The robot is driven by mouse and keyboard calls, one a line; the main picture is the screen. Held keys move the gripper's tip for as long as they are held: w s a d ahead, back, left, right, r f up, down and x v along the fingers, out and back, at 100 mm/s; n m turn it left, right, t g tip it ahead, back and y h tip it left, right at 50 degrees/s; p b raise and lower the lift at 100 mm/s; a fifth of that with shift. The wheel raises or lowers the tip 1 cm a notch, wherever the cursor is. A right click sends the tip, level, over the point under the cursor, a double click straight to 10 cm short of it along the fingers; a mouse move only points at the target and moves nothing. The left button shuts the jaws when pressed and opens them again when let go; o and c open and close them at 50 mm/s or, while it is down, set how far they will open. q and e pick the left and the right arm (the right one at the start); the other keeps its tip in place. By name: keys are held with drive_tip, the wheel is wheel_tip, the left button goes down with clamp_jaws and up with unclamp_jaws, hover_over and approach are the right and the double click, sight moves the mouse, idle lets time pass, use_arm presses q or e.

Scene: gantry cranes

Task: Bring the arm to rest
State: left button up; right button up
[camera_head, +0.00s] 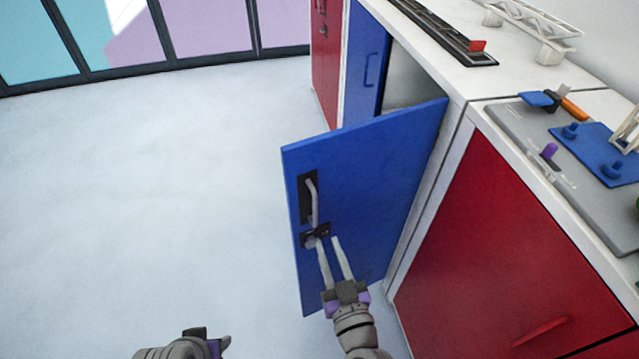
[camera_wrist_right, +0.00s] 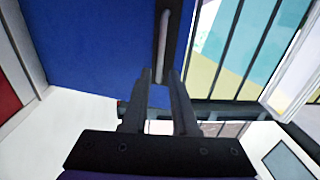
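My right gripper (camera_head: 329,240) is in front of the open blue door (camera_head: 375,165). Its two fingers are apart, with nothing seen clamped between them. The fingertips lie close to the dark latch (camera_head: 315,235) below the grey door handle (camera_head: 313,200); I cannot tell whether they touch. In the right wrist view, the spread fingers (camera_wrist_right: 160,75) point at the door, and the pale handle (camera_wrist_right: 163,38) shows between and beyond them. My left gripper (camera_head: 208,343) is only partly in view at the bottom edge, and its finger opening is hidden.
A red cabinet (camera_head: 490,260) with a white-edged top stands right of the door. A grey board with a blue plate (camera_head: 600,150) and tools lies on top. Another blue door (camera_head: 367,60) stands behind. The pale floor (camera_head: 150,190) at left is clear.

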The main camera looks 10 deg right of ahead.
wheel_tip(320, 180, down, 6)
drive_tip(key=s+d+n+g+y, duration=0.1)
drive_tip(key=s+n+g+y, duration=0.1)
drive_tip(key=g, duration=0.5)
drive_tip(key=s+d+f+m+g+h, duration=0.35)
drive_tip(key=s+d+g, duration=0.25)
drive_tip(key=s+d, duration=0.4)
use_arm(q)
wheel_tip(320, 180, up, 16)
drive_tip(key=w+p, duration=0.2)
drive_tip(key=p, duration=1.2)
drive_tip(key=shift+f+t, duration=0.2)
drive_tip(key=shift+t, duration=0.1)
use_arm(e)
wheel_tip(320, 180, up, 15)
drive_tip(key=w, duration=0.2)
drive_tip(key=shift+w+a+r+t+h, duration=0.15)
drive_tip(key=shift+w+a+t+h, duration=0.1)
drive_tip(key=shift+t+h, duration=0.1)
use_arm(q)
drive_tip(key=shift+s, duration=0.1)
use_arm(e)
drive_tip(key=shift+s, duration=0.2)
drive_tip(key=shift+w, duration=0.1)
